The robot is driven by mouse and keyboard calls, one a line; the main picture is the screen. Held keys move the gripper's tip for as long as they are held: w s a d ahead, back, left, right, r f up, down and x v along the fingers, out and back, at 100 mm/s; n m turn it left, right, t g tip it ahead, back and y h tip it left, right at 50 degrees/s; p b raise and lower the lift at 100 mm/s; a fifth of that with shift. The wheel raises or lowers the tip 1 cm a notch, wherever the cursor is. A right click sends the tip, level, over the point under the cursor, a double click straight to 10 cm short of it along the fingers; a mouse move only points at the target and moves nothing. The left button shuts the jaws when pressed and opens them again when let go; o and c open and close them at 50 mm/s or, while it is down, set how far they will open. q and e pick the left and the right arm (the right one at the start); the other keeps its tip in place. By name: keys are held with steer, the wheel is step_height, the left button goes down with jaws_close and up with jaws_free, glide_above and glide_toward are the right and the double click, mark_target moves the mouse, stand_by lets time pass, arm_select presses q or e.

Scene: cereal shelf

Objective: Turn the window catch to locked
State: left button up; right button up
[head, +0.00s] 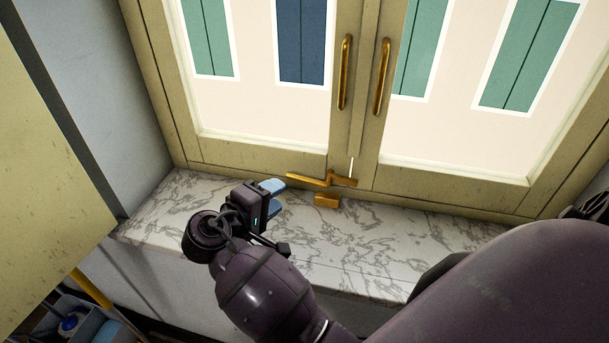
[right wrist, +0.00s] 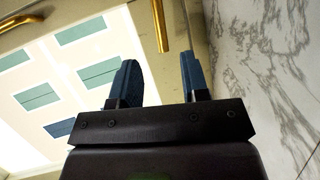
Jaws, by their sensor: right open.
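The brass window catch (head: 318,181) is mounted low on the window frame where the two panes meet. Its lever lies roughly level and points left. A small brass block (head: 327,200) sits just below it, by the sill. In the right wrist view the catch lever (right wrist: 160,25) shows beyond the open fingers. My left gripper is not in view.
Two upright brass pull handles, left (head: 345,73) and right (head: 382,77), stand above the catch. The marble sill (head: 400,235) is mostly clear. A yellowish panel (head: 40,180) stands at the left, with a crate of items (head: 75,320) below.

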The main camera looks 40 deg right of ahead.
mark_target(300, 181)
steer(key=p+x, duration=0.1)
steer(key=x, duration=0.9)
steer(key=shift+c, duration=0.4)
jaws_close()
